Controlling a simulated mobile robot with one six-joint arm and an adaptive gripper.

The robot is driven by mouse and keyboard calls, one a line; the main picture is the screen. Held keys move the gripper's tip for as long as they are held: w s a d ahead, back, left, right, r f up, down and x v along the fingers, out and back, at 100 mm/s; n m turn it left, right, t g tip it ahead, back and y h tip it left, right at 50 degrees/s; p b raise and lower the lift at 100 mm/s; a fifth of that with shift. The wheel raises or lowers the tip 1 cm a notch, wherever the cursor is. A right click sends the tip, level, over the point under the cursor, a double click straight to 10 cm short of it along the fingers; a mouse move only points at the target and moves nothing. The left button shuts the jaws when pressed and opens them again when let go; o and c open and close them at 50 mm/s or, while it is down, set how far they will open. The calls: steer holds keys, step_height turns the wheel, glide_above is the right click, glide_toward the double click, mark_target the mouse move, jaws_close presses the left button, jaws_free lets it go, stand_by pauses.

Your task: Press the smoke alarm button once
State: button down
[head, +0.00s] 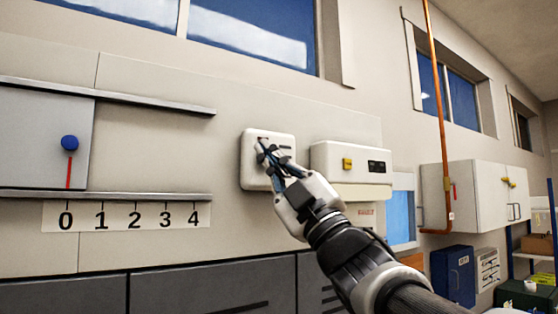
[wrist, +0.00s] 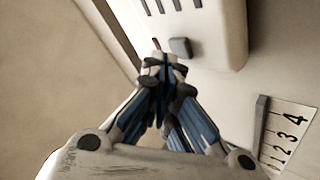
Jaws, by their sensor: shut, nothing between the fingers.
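A white rounded box, which looks like the smoke alarm (head: 248,172), is mounted on the wall in the middle of the head view. In the wrist view the same box (wrist: 222,35) shows dark slots and a small grey button (wrist: 180,47). My gripper (head: 263,150) is shut and empty, in front of the box. In the wrist view its fingertips (wrist: 163,62) are just below and left of the grey button. I cannot tell whether they touch the box. In the head view my fingers hide part of the box's face.
A second white box with a yellow button (head: 347,164) is close on the right. A sliding panel with a blue knob (head: 70,143) sits between rails above a 0–4 scale (head: 130,216) on the left. Wall cabinets (head: 475,190) and an orange pipe (head: 440,110) are farther right.

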steer(key=shift+w+a, duration=0.35)
steer(key=shift+w, duration=0.1)
stand_by(0.8)
steer(key=shift+s+d, duration=0.1)
steer(key=shift+s+d+b, duration=0.4)
steer(key=shift+s+b, duration=0.2)
steer(key=shift+b, duration=0.15)
steer(key=s+d+b, duration=0.1)
steer(key=s, duration=0.1)
steer(key=s+d+b, duration=0.1)
steer(key=s, duration=0.1)
steer(key=shift+d+b, duration=0.35)
steer(key=shift+d, duration=0.05)
steer(key=shift+f, duration=0.1)
stand_by(0.7)
